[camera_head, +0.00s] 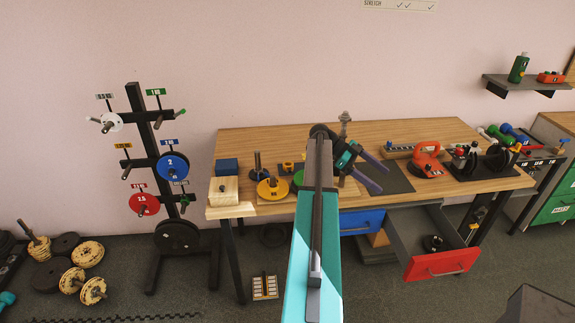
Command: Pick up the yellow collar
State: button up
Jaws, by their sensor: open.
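A small yellow piece (288,167), which looks like the yellow collar, sits on the workbench behind the yellow disc (266,190). It is too small to make out its shape well. My gripper (383,181) is over the middle of the bench, to the right of the yellow piece and apart from it. Its two dark fingers are spread and point right and toward the front, with nothing seen between them. My arm hides part of the bench and of the green disc (298,179).
The wooden workbench (265,139) holds a pale wooden box (223,191), a blue block (227,167), a red-orange kettlebell (427,158) and black discs at right. A red-fronted drawer (441,264) stands open below. A plate rack (143,128) stands left. The bench's back left is clear.

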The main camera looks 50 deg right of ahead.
aim_at(286, 164)
jog(key=z, duration=0.05)
jog(key=i, duration=1.75)
jog(key=u, duration=0.1)
